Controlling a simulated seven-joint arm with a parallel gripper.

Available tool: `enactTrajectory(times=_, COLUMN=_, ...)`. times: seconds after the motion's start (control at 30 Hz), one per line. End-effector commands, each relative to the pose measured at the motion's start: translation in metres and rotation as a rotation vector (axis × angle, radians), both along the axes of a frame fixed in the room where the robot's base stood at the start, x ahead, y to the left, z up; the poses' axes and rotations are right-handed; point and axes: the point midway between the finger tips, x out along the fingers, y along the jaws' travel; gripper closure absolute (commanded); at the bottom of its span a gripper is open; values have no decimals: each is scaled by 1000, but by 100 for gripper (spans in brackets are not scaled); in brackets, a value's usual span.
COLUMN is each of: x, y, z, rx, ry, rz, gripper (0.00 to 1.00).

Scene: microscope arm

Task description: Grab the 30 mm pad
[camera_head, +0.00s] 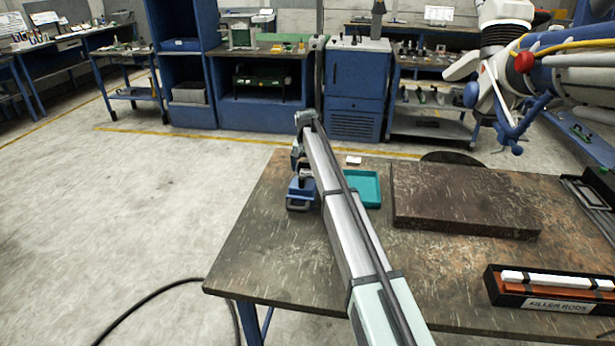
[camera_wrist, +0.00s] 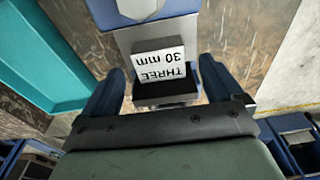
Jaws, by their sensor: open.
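The 30 mm pad (camera_wrist: 163,68) is a small dark block with a white top label reading "THREE 30 mm", upside down in the wrist view. It sits on or against a blue and grey holder (camera_wrist: 178,30). My gripper (camera_wrist: 164,82) is open, with one blue finger to the left of the pad and one to the right. In the head view my arm reaches to the table's left edge, above a blue piece (camera_head: 300,192); the pad cannot be made out there.
A teal tray (camera_head: 376,203) lies just right of my gripper; its wall (camera_wrist: 60,98) shows in the wrist view. A small white-topped piece (camera_head: 353,160) lies behind it. A thick brown slab (camera_head: 465,198) and a "KILLER RODS" box (camera_head: 558,304) are farther right. The table edge is close on the left.

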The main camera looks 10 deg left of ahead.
Motion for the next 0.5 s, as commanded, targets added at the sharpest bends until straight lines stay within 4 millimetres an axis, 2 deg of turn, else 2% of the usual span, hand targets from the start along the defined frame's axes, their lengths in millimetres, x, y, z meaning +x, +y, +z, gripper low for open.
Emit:
enactTrajectory(times=0.1, x=0, y=0, z=-18, rx=-1, ry=2, rz=0, gripper=6)
enactTrajectory(times=0.2, x=1, y=0, z=-26, rx=0, ry=0, rz=0, gripper=6)
enactTrajectory(times=0.43, x=2, y=0, z=-27, rx=0, ry=0, rz=0, gripper=6)
enactTrajectory(times=0.5, x=2, y=0, z=-27, rx=0, ry=0, rz=0, gripper=12)
